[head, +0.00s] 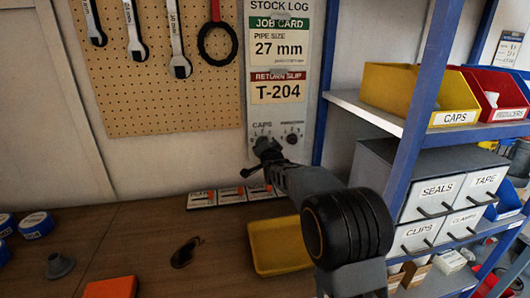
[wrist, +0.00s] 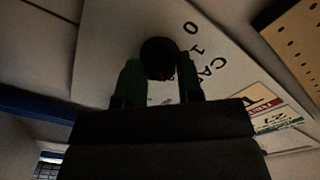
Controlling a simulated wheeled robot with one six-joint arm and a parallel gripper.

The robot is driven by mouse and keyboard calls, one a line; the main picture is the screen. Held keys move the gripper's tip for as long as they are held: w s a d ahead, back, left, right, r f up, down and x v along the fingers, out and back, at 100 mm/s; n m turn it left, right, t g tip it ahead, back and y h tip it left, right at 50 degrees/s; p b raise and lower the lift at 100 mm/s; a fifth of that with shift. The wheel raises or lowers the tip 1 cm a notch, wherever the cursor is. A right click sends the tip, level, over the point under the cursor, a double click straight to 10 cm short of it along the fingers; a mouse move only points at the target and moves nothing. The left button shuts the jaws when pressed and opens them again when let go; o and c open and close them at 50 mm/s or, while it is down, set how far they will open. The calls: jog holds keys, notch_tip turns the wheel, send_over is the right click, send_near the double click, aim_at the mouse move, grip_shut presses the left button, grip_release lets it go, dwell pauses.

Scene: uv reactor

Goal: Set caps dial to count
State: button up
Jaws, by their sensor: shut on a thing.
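The caps dial is a round black knob (wrist: 158,52) in the wrist view, on a pale panel with the figures 0 and 1 and part of the word CAPS beside it. My gripper (wrist: 159,82) has one dark green finger on each side of the knob and is shut on it. In the head view my gripper (head: 266,148) is at the panel (head: 284,112), just under the CAPS label, and hides most of the dial. I cannot tell which figure the dial points to. The yellow CAPS bin (head: 400,92) stands on the shelf at right; its contents are mostly hidden.
A second dial (head: 292,138) is close to the right of my gripper. A blue shelf post (head: 420,110) stands right of my arm. Tools hang on the pegboard (head: 155,85).

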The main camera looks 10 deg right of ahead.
jog(key=shift+m, duration=0.3)
jog(key=o, duration=0.9)
jog(key=s+b, duration=0.3)
jog(key=s, duration=1)
jog(key=shift+s, duration=0.4)
